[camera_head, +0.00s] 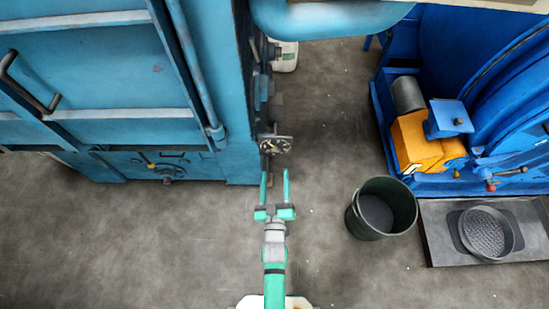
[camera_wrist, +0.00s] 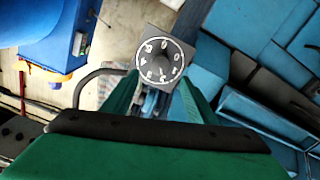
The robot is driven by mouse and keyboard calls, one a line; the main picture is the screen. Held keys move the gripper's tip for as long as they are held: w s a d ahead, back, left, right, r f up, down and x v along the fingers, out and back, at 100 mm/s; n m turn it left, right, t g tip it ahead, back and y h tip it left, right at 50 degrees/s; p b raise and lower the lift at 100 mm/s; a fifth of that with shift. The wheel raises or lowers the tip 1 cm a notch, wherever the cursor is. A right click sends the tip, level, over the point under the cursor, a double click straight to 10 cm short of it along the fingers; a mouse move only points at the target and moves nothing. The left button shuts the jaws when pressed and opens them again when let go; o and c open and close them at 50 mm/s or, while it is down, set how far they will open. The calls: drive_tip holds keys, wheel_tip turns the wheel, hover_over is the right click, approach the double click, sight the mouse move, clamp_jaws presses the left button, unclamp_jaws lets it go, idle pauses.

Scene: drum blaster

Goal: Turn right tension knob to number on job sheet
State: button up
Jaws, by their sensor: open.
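A round dark knob with a ring of white numbers on a grey square plate shows in the wrist view (camera_wrist: 160,60), just beyond my fingertips. In the head view a dark dial (camera_head: 275,145) sits at the right corner of the blue cabinet, just ahead of my gripper (camera_head: 275,177). My gripper is open, with its two green fingers apart and nothing between them. In the wrist view my gripper (camera_wrist: 159,85) points at the numbered dial, which appears tilted. The pointer's exact number is too small to read. No job sheet can be made out.
The large blue cabinet (camera_head: 90,75) stands at left, with a small valve (camera_head: 168,172) on its front. A dark bucket (camera_head: 362,222) and a tray with a round sieve (camera_head: 435,245) lie right, below a blue drum machine (camera_head: 480,170). Grey floor is clear at lower left.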

sight(275, 155)
drive_tip(key=w, duration=0.8)
drive_tip(key=shift+w, duration=0.1)
drive_tip(key=shift+a, duration=0.1)
drive_tip(key=c, duration=1.1)
